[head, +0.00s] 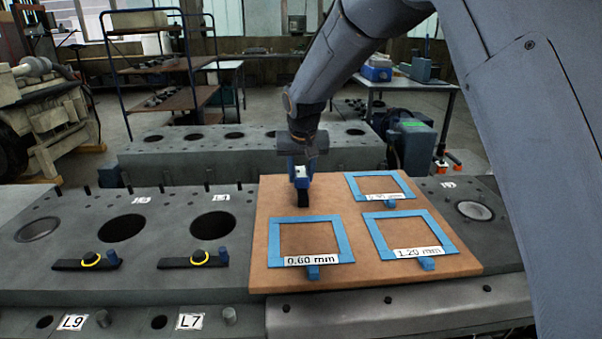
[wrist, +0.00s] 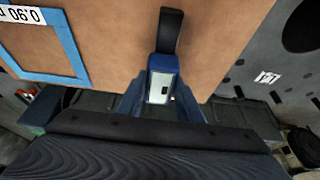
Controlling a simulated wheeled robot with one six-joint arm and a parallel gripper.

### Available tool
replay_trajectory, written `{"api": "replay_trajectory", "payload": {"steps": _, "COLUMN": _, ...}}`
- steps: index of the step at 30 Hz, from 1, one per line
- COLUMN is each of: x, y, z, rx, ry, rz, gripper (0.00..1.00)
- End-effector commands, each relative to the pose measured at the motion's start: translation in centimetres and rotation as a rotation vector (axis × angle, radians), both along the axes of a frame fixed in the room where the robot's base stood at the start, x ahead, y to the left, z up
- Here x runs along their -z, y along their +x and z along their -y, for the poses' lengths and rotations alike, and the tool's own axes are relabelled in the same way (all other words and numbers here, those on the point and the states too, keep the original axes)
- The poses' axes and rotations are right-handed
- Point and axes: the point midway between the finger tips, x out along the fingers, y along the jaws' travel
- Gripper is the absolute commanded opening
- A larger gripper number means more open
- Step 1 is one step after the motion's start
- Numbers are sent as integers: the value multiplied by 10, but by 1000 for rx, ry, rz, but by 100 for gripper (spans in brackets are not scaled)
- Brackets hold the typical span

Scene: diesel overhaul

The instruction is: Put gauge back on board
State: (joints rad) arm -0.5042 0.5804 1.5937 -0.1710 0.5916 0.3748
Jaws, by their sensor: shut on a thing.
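My gripper (head: 301,178) is shut on the gauge, a dark strip (wrist: 169,32) with a blue block at its held end. In the head view the gauge (head: 304,211) points down over the brown board (head: 262,228). It is left of the 0.90 mm blue frame (head: 358,177) and behind the 0.60 mm frame (head: 345,240). I cannot tell whether its tip touches the board. The 1.20 mm frame (head: 377,238) is at the right. All three frames show bare board inside and a small blue tab at the front. The wrist view shows my gripper (wrist: 160,95) from above.
The board lies on a grey engine deck (head: 60,275) with open round bores (head: 212,225). A second grey block (head: 160,158) stands behind. A shelf rack (head: 160,62) is farther back.

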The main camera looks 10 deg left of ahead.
Motion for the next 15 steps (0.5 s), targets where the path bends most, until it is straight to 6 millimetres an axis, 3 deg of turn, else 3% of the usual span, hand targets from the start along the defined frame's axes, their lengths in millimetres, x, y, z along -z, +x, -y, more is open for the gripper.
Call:
{"api": "replay_trajectory", "payload": {"steps": 4, "x": 2, "y": 0, "z": 0, "rx": 0, "ry": 0, "rz": 1, "gripper": 0}}
{"api": "replay_trajectory", "payload": {"steps": 5, "x": 3, "y": 0, "z": 0, "rx": 0, "ry": 0, "rz": -1, "gripper": 38}}
{"api": "replay_trajectory", "payload": {"steps": 7, "x": 2, "y": 0, "z": 0, "rx": 0, "ry": 0, "rz": -1, "gripper": 50}}
{"api": "replay_trajectory", "payload": {"steps": 15, "x": 2, "y": 0, "z": 0, "rx": 0, "ry": 0, "rz": -1, "gripper": 51}}
